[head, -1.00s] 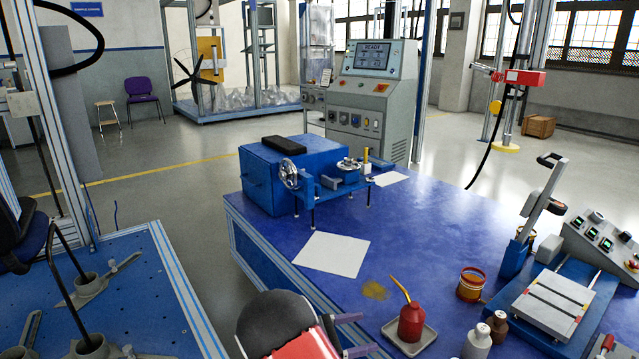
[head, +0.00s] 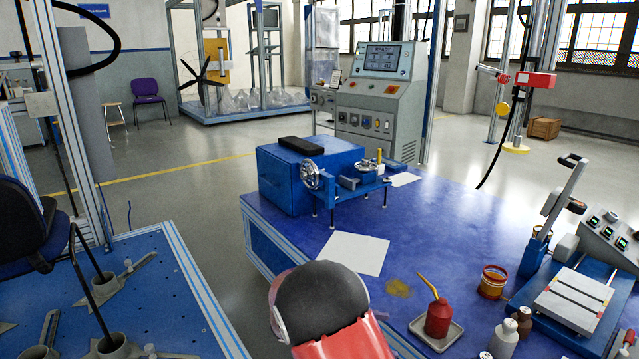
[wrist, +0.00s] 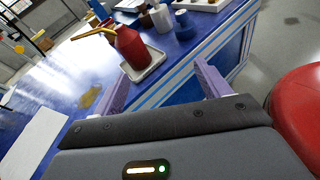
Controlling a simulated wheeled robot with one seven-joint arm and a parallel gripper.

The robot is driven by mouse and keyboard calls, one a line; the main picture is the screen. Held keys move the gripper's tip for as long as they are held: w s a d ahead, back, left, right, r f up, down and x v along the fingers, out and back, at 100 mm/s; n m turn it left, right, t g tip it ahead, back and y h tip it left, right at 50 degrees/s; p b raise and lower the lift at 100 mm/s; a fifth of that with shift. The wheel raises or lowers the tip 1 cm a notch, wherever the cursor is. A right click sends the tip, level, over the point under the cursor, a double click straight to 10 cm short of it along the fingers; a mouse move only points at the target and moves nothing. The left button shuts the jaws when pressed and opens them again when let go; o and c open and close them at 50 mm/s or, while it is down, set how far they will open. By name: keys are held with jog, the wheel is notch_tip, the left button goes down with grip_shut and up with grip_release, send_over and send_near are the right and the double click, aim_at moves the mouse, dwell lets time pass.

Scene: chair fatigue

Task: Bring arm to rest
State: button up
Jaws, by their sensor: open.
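My arm shows at the bottom middle of the head view as a rounded black and red link (head: 325,300). My gripper's fingers are hidden in that view. In the wrist view my gripper (wrist: 160,80) has two purple fingers spread wide apart. Nothing is between them. The red oil can (wrist: 131,47) with its yellow spout shows beyond the fingers, on a pale tray (wrist: 150,65), apart from them. The same can (head: 439,318) stands on the blue table (head: 450,215) right of my arm in the head view.
A blue machine (head: 290,180) stands at the table's far left, with a white sheet (head: 355,253) before it. An orange-rimmed tin (head: 492,283), bottles (head: 503,340) and a clamp fixture (head: 572,300) crowd the right. A blue perforated bed (head: 165,300) lies left, across a floor gap.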

jog(key=s+r+m+t+y, duration=0.1)
jog(key=s+r+m+y, duration=0.4)
jog(key=s, duration=0.3)
jog(key=s+d+r+m+t+y, duration=0.1)
jog(key=s+r+m+t+y, duration=0.1)
jog(key=s+r+m+y, duration=0.3)
jog(key=s+d+r+m+t+y, duration=0.1)
jog(key=s+r+m+y, duration=0.4)
jog(key=s, duration=0.6)
jog(key=shift+s+m+t, duration=0.15)
jog(key=shift+m+t, duration=0.15)
jog(key=shift+m, duration=0.7)
